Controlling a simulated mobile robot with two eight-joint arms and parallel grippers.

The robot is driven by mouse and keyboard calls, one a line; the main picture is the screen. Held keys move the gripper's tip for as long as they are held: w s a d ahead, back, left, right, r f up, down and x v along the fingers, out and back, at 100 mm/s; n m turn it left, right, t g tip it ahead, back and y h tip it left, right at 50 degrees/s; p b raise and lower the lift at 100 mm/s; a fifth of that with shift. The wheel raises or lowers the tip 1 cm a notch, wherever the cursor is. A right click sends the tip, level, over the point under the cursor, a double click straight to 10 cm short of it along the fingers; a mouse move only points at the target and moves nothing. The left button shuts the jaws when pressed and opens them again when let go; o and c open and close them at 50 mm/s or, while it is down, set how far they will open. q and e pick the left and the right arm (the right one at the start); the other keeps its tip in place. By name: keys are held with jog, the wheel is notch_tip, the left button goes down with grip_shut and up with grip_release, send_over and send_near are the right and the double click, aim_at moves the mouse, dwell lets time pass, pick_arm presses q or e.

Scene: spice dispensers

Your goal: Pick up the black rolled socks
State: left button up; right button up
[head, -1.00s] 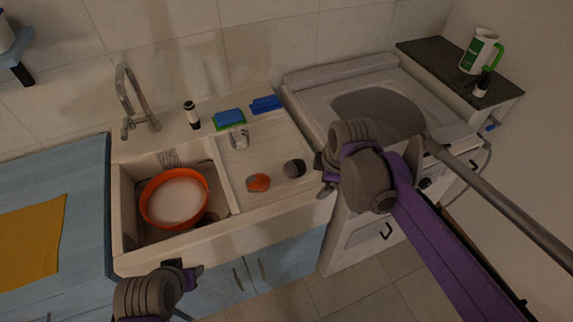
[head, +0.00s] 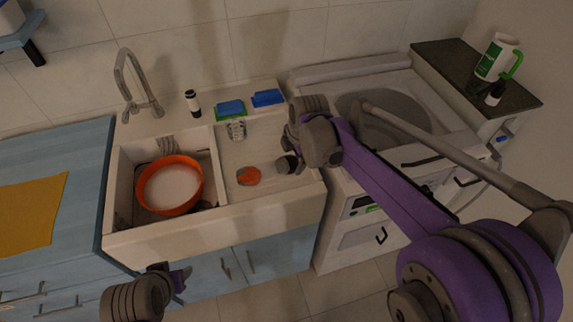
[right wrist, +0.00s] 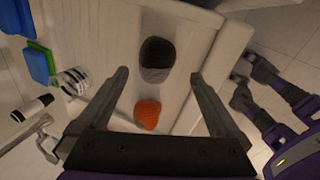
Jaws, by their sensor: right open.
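The black rolled socks (head: 287,164) lie on the white drainboard at its right side, next to an orange rolled item (head: 248,176). In the right wrist view the dark socks (right wrist: 157,53) sit ahead of and between the fingers, and the orange item (right wrist: 147,113) is nearer. My right gripper (right wrist: 160,92) is open and empty, above the drainboard; in the head view the right gripper (head: 290,158) is just over the socks, partly hidden by its wrist. My left gripper (head: 183,278) is low in front of the counter; its jaw state is unclear.
A sink holds an orange bowl (head: 168,186). A washer-like appliance (head: 345,185) is right. The drainboard around the socks is mostly clear.

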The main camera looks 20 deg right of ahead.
aim_at(289, 161)
jog(key=x, duration=0.5)
jog(key=shift+w+a+f, duration=0.1)
jog(key=shift+w+f, duration=0.2)
